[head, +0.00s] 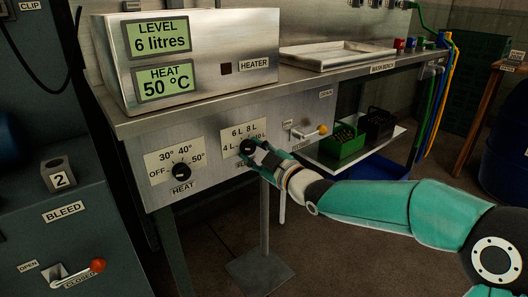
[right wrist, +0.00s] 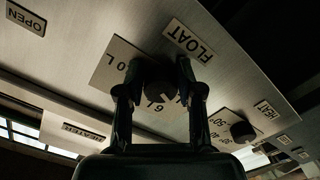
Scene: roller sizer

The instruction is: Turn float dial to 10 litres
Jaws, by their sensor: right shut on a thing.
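The float dial (head: 247,146) is a black knob on the steel front panel, with a scale plate of 4 L, 6 L, 8 L and a partly hidden 10 L. My right gripper (head: 256,152) is shut on this dial. In the right wrist view the two dark fingers of my right gripper (right wrist: 157,88) stand on either side of the float dial (right wrist: 158,92). The pointer is too dark and hidden to read surely. The level display (head: 163,39) reads 6 litres. My left gripper is not in view.
The heat dial (head: 181,171) sits left of the float dial; its display (head: 165,82) reads 50 °C. A lever with an orange knob (head: 322,130) is to the right. A bleed lever with a red knob (head: 98,265) is at lower left. A tray (head: 335,56) lies on the bench.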

